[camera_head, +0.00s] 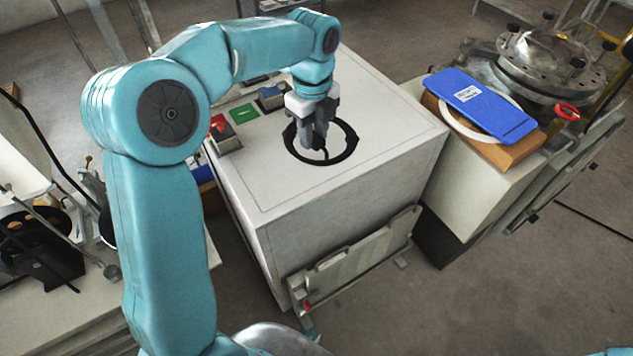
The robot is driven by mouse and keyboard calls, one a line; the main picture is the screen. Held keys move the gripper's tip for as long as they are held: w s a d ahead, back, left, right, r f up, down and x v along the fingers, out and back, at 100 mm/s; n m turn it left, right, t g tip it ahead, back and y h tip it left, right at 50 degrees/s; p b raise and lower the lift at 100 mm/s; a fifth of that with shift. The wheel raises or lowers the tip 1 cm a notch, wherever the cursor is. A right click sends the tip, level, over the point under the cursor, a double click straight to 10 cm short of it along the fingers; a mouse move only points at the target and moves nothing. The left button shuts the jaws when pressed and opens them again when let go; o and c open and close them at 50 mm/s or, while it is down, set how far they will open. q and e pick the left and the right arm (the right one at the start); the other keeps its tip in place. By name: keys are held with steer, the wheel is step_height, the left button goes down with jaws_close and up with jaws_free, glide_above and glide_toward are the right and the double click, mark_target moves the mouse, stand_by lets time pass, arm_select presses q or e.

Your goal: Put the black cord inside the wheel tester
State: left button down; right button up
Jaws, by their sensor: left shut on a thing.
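The black cord (324,162) forms a loop on the flat top of a white box-shaped machine (370,185). My left gripper (316,146) points down inside the loop and is shut on a dark part of the cord near the loop's middle. The fingers partly hide that part, and I cannot tell whether the loop is lifted off the top. Which machine is the wheel tester is not marked; a round metal device (548,62) with a bolted lid stands at the back right. My right gripper is out of view.
Red (219,126) and green (243,113) controls sit on the white machine's left edge. A hinged panel (355,262) juts from its front. A blue device (480,107) lies on a wooden block at right. Equipment crowds the left bench.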

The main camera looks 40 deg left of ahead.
mark_target(314, 135)
arm_select(q)
step_height(314, 135, down, 15)
steer(key=shift+w+f+b, duration=0.1)
steer(key=shift+f+b, duration=0.1)
steer(key=shift+b, duration=0.7)
steer(key=shift+f, duration=0.15)
steer(key=c, duration=0.8)
jaws_free()
step_height(314, 135, up, 12)
steer(key=shift+r+p, duration=0.2)
steer(key=shift+p, duration=0.65)
steer(key=shift+f, duration=0.1)
